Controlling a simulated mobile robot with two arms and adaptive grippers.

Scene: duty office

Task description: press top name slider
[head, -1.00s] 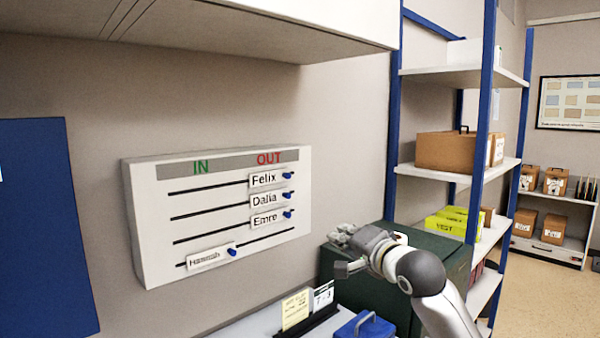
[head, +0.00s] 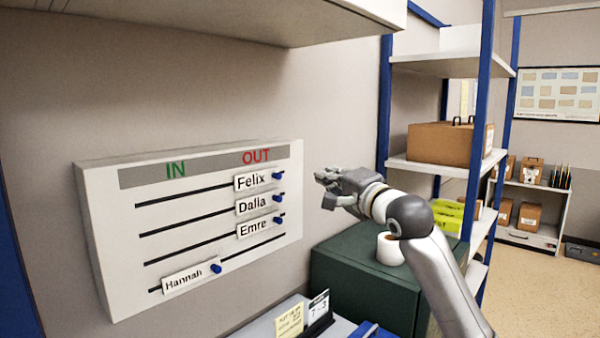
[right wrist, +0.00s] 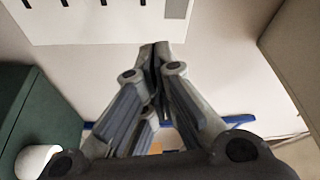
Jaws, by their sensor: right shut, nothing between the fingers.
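The white in/out board (head: 110,250) hangs on the wall in the head view, with IN and OUT headings. The top name slider, Felix (head: 252,182), sits at the OUT end with a blue knob (head: 277,175). Dalia (head: 252,205) and Emre (head: 252,228) sit below it, also at OUT. Hannah (head: 183,280) sits on the lowest track toward the IN side. My right gripper (head: 328,187) is shut and empty, to the right of the Felix knob and apart from it. The right wrist view shows its closed fingers (right wrist: 156,50) and part of the board (right wrist: 90,25). My left gripper is not in view.
Blue-posted shelving (head: 440,62) stands to the right. A cabinet overhang (head: 230,20) is above the board. Cards (head: 290,322) stand below.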

